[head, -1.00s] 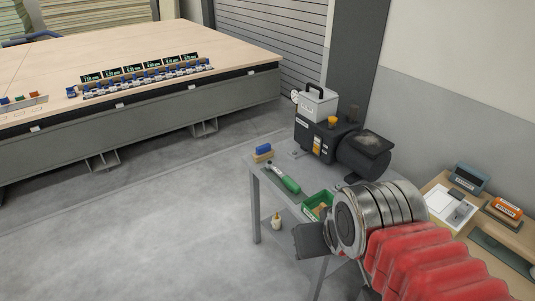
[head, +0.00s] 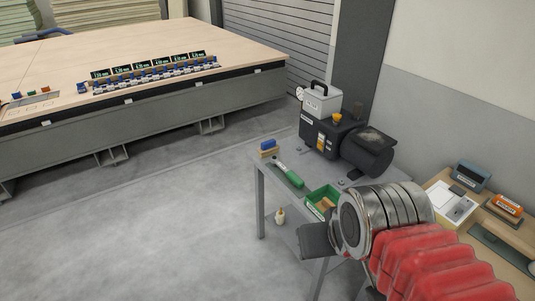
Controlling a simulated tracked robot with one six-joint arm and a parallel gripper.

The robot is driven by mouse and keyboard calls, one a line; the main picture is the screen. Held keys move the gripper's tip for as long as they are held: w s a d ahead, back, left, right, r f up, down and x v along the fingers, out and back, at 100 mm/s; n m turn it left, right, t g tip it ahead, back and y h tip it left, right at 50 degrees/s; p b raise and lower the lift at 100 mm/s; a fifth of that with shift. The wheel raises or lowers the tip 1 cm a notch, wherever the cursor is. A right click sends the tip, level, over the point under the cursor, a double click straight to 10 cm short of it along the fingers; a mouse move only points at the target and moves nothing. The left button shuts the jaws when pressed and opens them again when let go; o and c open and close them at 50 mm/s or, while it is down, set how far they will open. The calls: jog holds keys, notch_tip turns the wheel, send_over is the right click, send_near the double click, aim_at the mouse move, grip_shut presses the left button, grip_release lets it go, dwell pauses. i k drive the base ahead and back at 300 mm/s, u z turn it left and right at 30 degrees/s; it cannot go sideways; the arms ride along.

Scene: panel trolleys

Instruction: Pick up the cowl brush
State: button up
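I cannot tell for sure which thing is the cowl brush. A small block with a blue top and tan base (head: 268,148) lies on the grey trolley's left corner. A green-handled tool (head: 290,175) with a pale metal-looking end lies beside it. My gripper (head: 317,241) shows as a dark grey part at the end of my arm, low at the trolley's front side. Its fingertips are not clear, so I cannot tell if it is open. My arm hides part of the trolley top.
A green bin (head: 323,200) stands on the trolley (head: 261,200) near my arm. A black pump (head: 367,152) fills the trolley's back. A small pale bottle (head: 280,216) stands below the top. A wooden bench (head: 430,187) is at right, a large panel table (head: 200,45) at left. Floor between is clear.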

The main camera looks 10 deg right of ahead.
aim_at(270, 147)
jog(key=k, duration=0.55)
jog(key=u, duration=0.5)
jog(key=i, duration=0.95)
jog(key=u, duration=0.65)
jog(key=i, duration=1.45)
jog(key=z, duration=0.95)
jog(key=i, duration=0.95)
jog(key=z, duration=0.65)
